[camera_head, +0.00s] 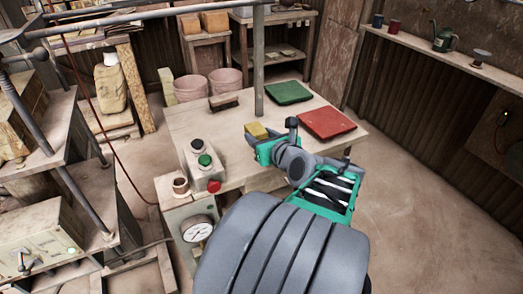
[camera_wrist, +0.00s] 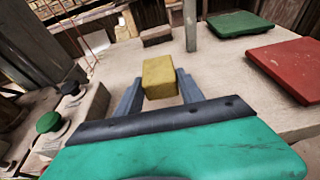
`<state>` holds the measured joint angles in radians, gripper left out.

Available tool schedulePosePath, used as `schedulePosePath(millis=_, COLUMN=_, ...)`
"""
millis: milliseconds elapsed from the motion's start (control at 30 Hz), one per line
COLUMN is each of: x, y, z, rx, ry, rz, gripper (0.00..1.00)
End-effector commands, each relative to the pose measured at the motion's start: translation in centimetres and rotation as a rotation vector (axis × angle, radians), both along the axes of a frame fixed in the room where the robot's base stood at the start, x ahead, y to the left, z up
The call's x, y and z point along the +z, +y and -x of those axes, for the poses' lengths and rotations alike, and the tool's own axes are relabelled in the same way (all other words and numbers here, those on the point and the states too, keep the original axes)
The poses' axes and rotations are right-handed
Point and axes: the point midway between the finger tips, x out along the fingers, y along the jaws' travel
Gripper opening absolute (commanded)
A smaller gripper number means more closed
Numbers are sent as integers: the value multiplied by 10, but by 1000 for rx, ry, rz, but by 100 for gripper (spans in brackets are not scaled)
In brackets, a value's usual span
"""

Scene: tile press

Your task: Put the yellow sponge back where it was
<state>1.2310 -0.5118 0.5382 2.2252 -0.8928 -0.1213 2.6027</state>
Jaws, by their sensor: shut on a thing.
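The yellow sponge (camera_head: 257,130) is a small block held at the end of my gripper, over the pale work table (camera_head: 188,116). In the wrist view the sponge (camera_wrist: 159,77) sits between the two grey fingers. My gripper (camera_wrist: 159,90) is shut on it. It also shows in the head view (camera_head: 262,140), with its green body below the sponge. I cannot tell whether the sponge touches the table top. The underside of the sponge is hidden.
A green tile (camera_head: 288,93) and a red tile (camera_head: 327,123) lie on the table. A brush (camera_head: 223,101) lies near a grey post (camera_head: 258,60). A control box with buttons (camera_head: 205,160) stands at the left. Bare table lies between the brush and the control box.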

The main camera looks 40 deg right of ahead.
Motion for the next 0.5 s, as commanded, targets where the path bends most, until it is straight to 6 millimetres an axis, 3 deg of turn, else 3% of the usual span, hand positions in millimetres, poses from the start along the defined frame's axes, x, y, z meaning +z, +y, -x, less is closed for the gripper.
schedulePosePath(millis=300, x=-44, y=-11, z=-8, rx=1, ry=0, rz=-1, gripper=9)
schedulePosePath(millis=500, x=-44, y=-11, z=-8, rx=0, ry=-3, rz=2, gripper=9)
